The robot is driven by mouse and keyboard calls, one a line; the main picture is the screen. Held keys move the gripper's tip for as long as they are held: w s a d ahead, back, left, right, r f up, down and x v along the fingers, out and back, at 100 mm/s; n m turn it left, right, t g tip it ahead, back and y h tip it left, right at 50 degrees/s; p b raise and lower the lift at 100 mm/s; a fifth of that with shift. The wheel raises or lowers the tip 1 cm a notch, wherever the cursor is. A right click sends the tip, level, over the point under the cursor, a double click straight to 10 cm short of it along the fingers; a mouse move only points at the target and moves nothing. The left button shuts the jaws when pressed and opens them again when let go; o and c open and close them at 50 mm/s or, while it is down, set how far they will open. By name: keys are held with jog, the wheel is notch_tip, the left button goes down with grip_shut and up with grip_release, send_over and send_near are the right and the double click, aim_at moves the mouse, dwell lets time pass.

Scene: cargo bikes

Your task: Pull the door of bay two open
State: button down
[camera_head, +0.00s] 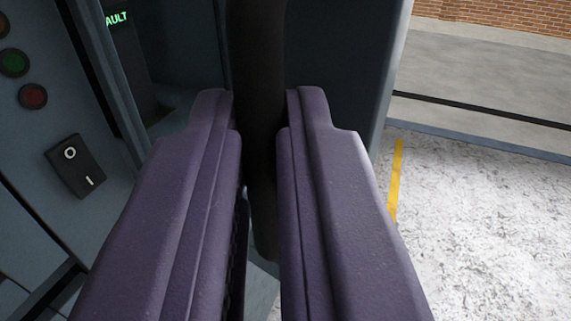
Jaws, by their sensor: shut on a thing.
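My gripper (258,150) fills the middle of the view with its two purple fingers. It is shut on a dark upright bar-shaped handle (258,45), which runs from the top edge down between the fingers. Behind the handle is a dark blue-grey door panel (335,60), whose right edge ends against the bright floor. The fingers hide much of the handle and the lower part of the panel. No bay number shows.
At left a grey control panel (35,130) carries a green button (14,62), a red button (33,96) and a black rocker switch (76,166). At right lies open pale floor with a yellow line (396,180), and a brick wall (500,25) stands behind.

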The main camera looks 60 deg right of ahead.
jog(key=shift+w+d+r, duration=0.1)
jog(key=shift+w, duration=0.1)
jog(key=c, duration=1.4)
grip_release()
jog(key=shift+w, duration=0.15)
jog(key=shift+o, duration=1.1)
jog(key=shift+w+d+f, duration=0.2)
jog(key=shift+w+f, duration=0.05)
jog(key=shift+w, duration=0.2)
jog(key=v, duration=0.8)
jog(key=shift+p, duration=0.4)
jog(key=shift+s, duration=0.1)
